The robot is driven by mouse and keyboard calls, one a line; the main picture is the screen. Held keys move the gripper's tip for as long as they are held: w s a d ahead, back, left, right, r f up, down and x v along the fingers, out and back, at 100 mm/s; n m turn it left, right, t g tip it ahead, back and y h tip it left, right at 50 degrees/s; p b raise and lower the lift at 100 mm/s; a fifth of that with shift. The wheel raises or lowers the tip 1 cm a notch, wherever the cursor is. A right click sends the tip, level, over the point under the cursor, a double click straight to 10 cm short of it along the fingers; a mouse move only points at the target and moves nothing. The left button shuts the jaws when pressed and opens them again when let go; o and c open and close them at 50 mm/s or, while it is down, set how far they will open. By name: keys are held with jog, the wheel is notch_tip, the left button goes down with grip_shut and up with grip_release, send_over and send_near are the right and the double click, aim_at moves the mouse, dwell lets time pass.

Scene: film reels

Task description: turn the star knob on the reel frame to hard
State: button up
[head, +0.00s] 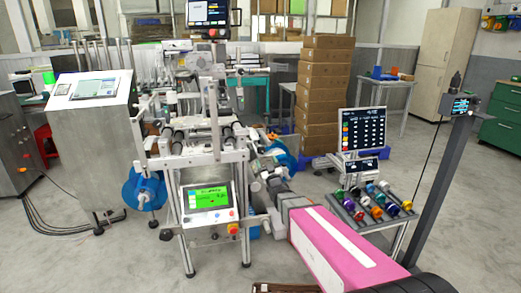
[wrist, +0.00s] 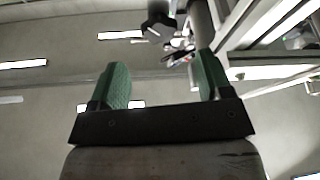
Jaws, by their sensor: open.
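The dark star knob (wrist: 160,28) shows at the top of the wrist view, beside a frame post on its right. A small pale mark lies on or near its face; I cannot read its setting. My gripper (wrist: 162,78) is open, with its two green fingers well apart and nothing between them. The knob lies beyond the fingertips, nearer the right finger, and appears apart from both. In the head view the reel frame (head: 217,156) stands at the centre, with my arm reaching to its right side. The knob and my fingertips are not clear there.
A lit green screen (head: 206,195) sits low on the frame's front. A steel cabinet (head: 95,150) stands to the left and stacked cartons (head: 322,90) behind. A rack of coloured-topped items (head: 372,204) and a dark post (head: 440,180) are on the right.

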aim_at(262, 151)
jog(key=x, duration=1)
jog(key=shift+w, duration=0.2)
jog(key=c, duration=0.9)
